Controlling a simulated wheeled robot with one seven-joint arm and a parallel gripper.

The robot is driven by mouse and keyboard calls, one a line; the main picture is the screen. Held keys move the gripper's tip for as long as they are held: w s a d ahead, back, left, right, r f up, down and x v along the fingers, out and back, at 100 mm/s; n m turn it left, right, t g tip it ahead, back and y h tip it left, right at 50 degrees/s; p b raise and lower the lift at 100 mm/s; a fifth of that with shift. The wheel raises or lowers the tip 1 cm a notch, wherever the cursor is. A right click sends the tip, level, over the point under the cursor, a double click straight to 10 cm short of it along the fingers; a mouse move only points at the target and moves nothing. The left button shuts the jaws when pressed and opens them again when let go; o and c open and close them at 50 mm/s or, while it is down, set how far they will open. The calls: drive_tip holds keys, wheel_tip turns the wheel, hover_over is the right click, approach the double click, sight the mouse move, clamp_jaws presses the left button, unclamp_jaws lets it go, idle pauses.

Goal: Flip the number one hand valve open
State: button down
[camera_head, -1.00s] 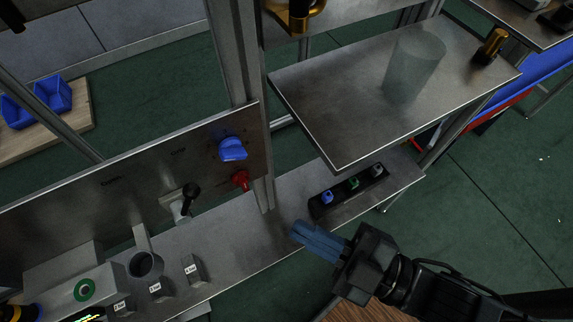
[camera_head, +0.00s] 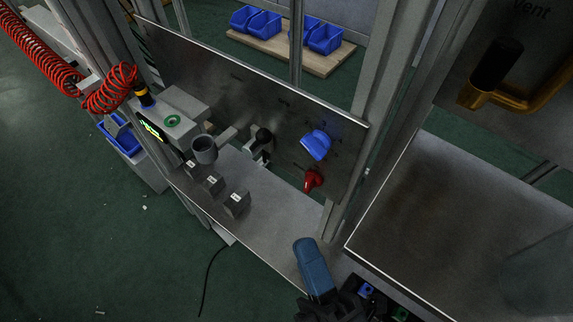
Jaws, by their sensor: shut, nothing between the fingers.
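My gripper (camera_head: 304,245) has blue fingers, which are shut and empty at the bottom middle, in front of the steel shelf's edge. A steel panel (camera_head: 222,92) stands upright behind the shelf. It carries a blue knob (camera_head: 316,144), a red handle (camera_head: 313,181) below it, and a black-tipped lever (camera_head: 263,138) to their left. My fingers are apart from all of these, below the red handle in the picture. The panel lettering is too small to read, so I cannot tell which control is number one.
Several small tagged blocks (camera_head: 236,204), a grey cup (camera_head: 204,150) and a box with a green button (camera_head: 172,121) stand left. A metal upright (camera_head: 385,75) and a steel shelf (camera_head: 440,215) are at right. A small switch box (camera_head: 378,296) lies by my gripper.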

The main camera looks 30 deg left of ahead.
sight(259, 142)
drive_tip(key=p+x, duration=0.1)
drive_tip(key=x, duration=1.3)
drive_tip(key=shift+p, duration=0.45)
